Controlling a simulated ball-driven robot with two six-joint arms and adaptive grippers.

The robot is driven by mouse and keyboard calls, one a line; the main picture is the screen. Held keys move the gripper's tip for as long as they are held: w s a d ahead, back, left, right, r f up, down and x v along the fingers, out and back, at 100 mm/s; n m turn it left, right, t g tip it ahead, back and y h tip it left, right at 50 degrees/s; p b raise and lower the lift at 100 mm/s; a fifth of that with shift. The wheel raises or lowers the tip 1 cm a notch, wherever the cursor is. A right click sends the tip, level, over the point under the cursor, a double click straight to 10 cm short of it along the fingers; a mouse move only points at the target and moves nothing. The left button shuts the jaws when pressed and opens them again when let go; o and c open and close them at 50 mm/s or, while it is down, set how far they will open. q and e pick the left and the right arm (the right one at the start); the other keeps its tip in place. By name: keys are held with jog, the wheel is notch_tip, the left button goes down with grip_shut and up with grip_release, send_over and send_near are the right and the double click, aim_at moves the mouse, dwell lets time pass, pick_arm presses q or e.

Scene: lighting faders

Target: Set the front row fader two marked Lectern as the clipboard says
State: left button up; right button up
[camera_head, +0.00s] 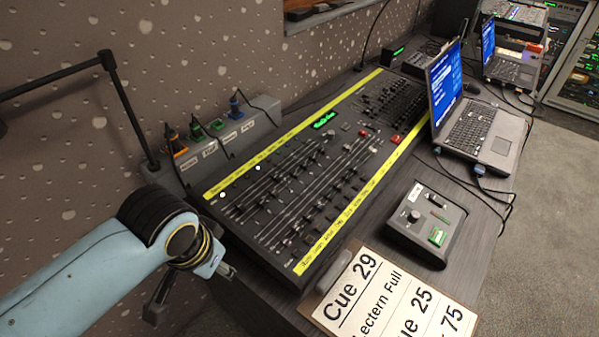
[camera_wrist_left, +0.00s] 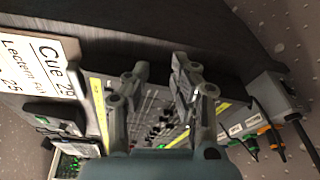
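The lighting console (camera_head: 283,262) is a black desk with rows of sliders between two yellow label strips. The front row runs beside the lower strip (camera_head: 345,214); its labels are too small to read, so I cannot single out the Lectern fader or its setting. The clipboard (camera_head: 398,296) lies at the table's front, partly cut off, reading "Cue 29", "Lectern Full" and part of another cue with 25 and 75. It also shows in the left wrist view (camera_wrist_left: 38,66). My left gripper (camera_head: 190,291) is open and empty, left of the console's near end, touching nothing visible. My right gripper is out of view.
A small control box (camera_head: 427,222) and two laptops (camera_head: 480,128) stand right of the console. A grey socket box (camera_head: 222,142) with coloured plugs runs along the wall behind it. A black bar stand (camera_head: 128,105) rises at left.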

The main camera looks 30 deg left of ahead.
pick_arm(q)
jog(key=w+r+n+p, duration=0.3)
jog(key=r+p, duration=0.1)
jog(key=r, duration=0.5)
jog(key=n+g+p, duration=0.1)
jog(key=n+g, duration=0.2)
jog(key=n, duration=0.9)
send_near(298, 228)
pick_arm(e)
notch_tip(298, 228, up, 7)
pick_arm(q)
jog(key=shift+s+f+b, duration=0.15)
jog(key=shift+f+b, duration=0.25)
jog(key=shift+b, duration=0.1)
jog(key=f+b, duration=0.4)
jog(key=b, duration=0.1)
jog(key=shift+a+f, duration=0.25)
jog(key=shift+f, duration=0.1)
jog(key=shift+a+f+b, duration=0.15)
jog(key=shift+f+b, duration=0.65)
jog(key=shift+f, duration=0.8)
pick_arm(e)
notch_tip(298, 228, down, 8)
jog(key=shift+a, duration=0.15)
